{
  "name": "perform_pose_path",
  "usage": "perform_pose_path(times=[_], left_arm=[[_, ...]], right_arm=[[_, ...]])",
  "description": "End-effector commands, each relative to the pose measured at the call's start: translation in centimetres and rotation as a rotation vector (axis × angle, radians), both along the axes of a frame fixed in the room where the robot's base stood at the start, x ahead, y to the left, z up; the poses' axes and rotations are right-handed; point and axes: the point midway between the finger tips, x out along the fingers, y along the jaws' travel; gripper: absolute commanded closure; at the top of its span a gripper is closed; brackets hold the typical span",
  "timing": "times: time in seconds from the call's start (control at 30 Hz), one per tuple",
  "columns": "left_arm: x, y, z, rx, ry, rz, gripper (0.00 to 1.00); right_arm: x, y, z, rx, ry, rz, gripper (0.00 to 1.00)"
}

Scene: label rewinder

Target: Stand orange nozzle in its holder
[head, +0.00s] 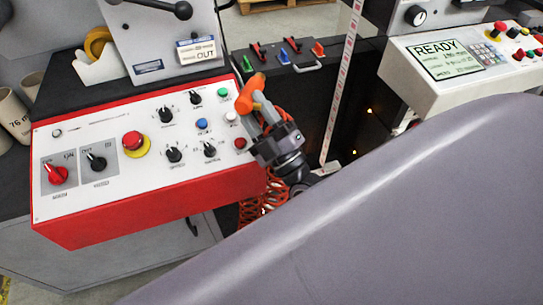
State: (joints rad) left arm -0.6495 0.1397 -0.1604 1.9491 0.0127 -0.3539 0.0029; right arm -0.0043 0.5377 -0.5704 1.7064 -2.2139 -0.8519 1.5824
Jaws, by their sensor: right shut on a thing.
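The orange nozzle (250,92) is at the upper right corner of the red-edged control panel. My right gripper (259,116) is shut on the nozzle, with the orange body projecting beyond the fingertips. The fingers cover part of the nozzle. An orange coiled hose (268,190) hangs below the gripper; its link to the nozzle is hidden. I cannot pick out the nozzle's holder with certainty. My left gripper is not in view.
The control panel (120,200) carries knobs and buttons, close left of my gripper. Behind it is a black tray (285,72) with small coloured-handled tools. A white ruler strip (343,85) rises at right, near a READY display (447,59). My grey arm link hides the lower right.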

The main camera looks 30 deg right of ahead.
Motion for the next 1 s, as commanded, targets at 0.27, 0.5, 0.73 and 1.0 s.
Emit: perform_pose_path(times=[0.27,0.5,0.73,1.0], left_arm=[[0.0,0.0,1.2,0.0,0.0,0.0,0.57],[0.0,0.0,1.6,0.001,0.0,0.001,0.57],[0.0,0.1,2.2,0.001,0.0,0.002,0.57],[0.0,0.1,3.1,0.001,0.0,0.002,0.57]], right_arm=[[2.9,-1.9,2.6,0.235,0.314,0.294,0.98],[3.7,-2.7,3.6,0.351,0.534,0.405,0.98],[3.8,-3.5,4.8,0.432,0.742,0.471,0.98],[2.6,-5.1,6.7,0.558,1.046,0.494,0.98]])
